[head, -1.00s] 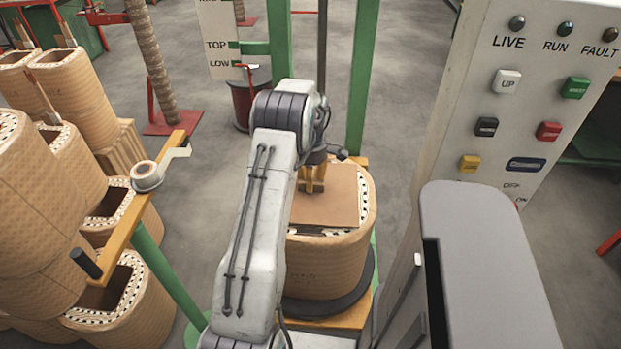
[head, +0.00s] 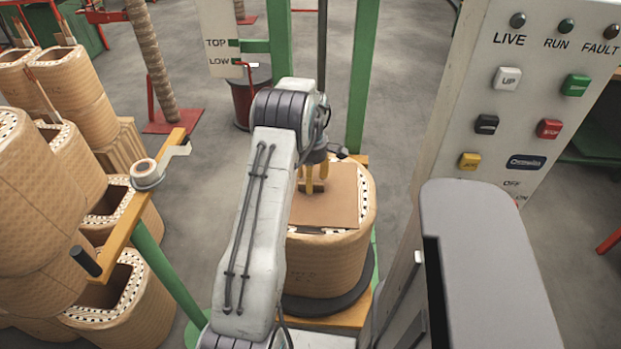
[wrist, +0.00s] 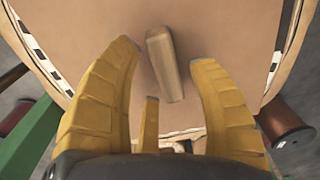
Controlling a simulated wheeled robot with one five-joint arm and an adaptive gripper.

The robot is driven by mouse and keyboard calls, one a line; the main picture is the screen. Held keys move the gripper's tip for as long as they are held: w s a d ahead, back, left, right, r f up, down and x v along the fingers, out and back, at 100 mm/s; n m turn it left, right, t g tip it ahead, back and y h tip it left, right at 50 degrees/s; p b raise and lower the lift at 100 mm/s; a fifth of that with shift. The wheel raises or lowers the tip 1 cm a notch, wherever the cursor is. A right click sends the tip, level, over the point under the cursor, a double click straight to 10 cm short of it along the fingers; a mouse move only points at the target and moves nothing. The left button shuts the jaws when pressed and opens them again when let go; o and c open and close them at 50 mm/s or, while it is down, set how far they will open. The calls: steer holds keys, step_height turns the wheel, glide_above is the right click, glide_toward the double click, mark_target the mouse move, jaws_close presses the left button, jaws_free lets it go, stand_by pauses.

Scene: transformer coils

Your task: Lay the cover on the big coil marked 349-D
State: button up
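The cover (head: 338,206), a flat brown board, lies on top of the big coil (head: 325,266) in the head view. The coil's front marking is too small to read. My gripper (head: 312,187) is over the cover's left part, its yellow fingers pointing down. In the wrist view its fingers are spread, and the cover's wooden grip block (wrist: 163,65) lies between and just beyond them, apart from the fingers. My arm hides the cover's left side in the head view.
A control panel (head: 540,110) with buttons stands at right. Stacked coils (head: 45,205) fill the left, behind a yellow bar (head: 122,232) on a green post. A green upright (head: 361,80) stands behind the coil. Bare floor (head: 225,90) lies behind.

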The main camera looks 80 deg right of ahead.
step_height(320, 180, up, 12)
steer(key=shift+d, duration=0.2)
stand_by(0.7)
stand_by(0.5)
